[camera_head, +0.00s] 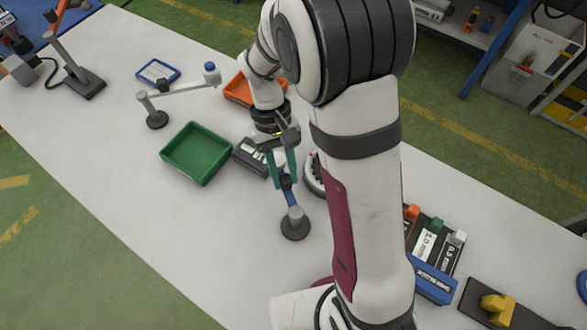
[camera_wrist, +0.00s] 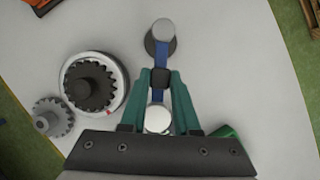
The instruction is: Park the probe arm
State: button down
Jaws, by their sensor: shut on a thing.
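The probe arm has a grey post on a round dark base (camera_head: 295,227), a blue link (camera_head: 291,198) and a black block on it. In the wrist view its post cap (camera_wrist: 162,29) is at the top and the blue link (camera_wrist: 157,95) runs down towards a white round cap (camera_wrist: 158,119). My gripper (camera_head: 286,180) has its two teal fingers closed on the black block (camera_wrist: 160,78). The white cap lies between the fingers in the wrist view, nearer the palm. Part of the far end of the probe arm is hidden by my gripper.
A green tray (camera_head: 164,156) and a dark labelled box (camera_head: 243,155) are left of my gripper. A round white-rimmed device with a gear (camera_wrist: 119,82) and a small gear (camera_wrist: 45,111) are close by. Another jointed stand (camera_head: 157,120) stands further back. The front left table is clear.

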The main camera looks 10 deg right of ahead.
jog(key=shift+s+a+n+t+h, duration=0.25)
jog(key=shift+a+n+h, duration=0.3)
jog(key=shift+n, duration=0.7)
jog(key=shift+s+a+n+t+h, duration=0.15)
jog(key=shift+s+a+n+h, duration=0.2)
jog(key=shift+a+n, duration=0.65)
jog(key=shift+s+a+n+t+h, duration=0.2)
jog(key=shift+s+a+n+h, duration=0.2)
jog(key=shift+n, duration=1.05)
jog(key=shift+a, duration=0.1)
jog(key=c, duration=0.6)
grip_release()
jog(key=shift+c, duration=0.2)
jog(key=v, duration=1.5)
jog(key=shift+r, duration=0.4)
jog(key=shift+a, duration=0.1)
